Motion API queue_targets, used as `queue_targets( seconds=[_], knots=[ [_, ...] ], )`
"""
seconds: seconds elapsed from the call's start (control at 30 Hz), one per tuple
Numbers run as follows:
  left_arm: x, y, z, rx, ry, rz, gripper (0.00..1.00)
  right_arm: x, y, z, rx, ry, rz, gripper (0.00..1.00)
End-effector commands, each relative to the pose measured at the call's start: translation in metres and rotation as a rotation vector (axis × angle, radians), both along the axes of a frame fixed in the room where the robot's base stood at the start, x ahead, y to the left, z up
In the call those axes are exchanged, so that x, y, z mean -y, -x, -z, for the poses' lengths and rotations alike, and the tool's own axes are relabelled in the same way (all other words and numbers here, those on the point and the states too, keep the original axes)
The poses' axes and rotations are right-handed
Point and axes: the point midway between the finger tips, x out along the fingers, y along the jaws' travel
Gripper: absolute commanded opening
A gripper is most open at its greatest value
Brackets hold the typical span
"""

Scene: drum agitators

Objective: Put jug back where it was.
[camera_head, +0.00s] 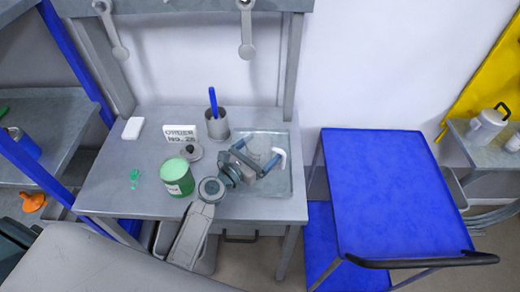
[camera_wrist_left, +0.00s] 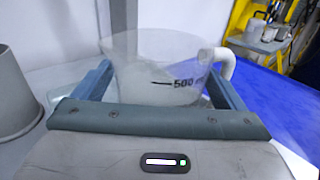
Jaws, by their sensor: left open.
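The jug is clear, with a white handle and a "500 ml" mark. In the left wrist view the jug (camera_wrist_left: 165,68) stands upright between my left fingers. In the head view the jug's white handle (camera_head: 281,157) shows right of the gripper; the clear body is hard to make out. My left gripper (camera_head: 258,162) is open, with its fingers on either side of the jug; I cannot tell whether they touch it. It is over a shallow see-through tray (camera_head: 283,187) on the grey bench. The jug's base is hidden in the wrist view. My right gripper is not in view.
Left of the tray are a green-topped tin (camera_head: 178,178), a knobbed lid (camera_head: 193,152), an order sign (camera_head: 180,134) and a grey cup (camera_head: 216,126) holding a blue-handled tool. A green spill (camera_head: 135,178) marks the bench. A blue cart (camera_head: 390,195) stands right.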

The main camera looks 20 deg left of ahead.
Motion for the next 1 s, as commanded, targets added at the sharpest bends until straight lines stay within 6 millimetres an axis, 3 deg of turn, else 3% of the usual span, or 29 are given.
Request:
queue_targets(
  seconds=[0.1,0.17,0.63,0.8,1.0],
  knots=[
    [0.000,0.000,-0.007,0.001,0.000,0.000,0.92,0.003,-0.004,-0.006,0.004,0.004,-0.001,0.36],
    [-0.004,0.009,-0.001,-0.002,-0.003,0.000,0.92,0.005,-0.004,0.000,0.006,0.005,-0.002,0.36],
    [-0.043,0.094,0.000,-0.001,-0.003,0.001,0.92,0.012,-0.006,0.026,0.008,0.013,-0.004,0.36],
    [-0.049,0.107,-0.003,0.000,-0.001,0.001,0.92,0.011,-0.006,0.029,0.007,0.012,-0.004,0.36],
    [-0.050,0.109,-0.004,0.001,0.000,0.000,0.92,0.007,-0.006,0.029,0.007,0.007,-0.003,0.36]
  ],
)
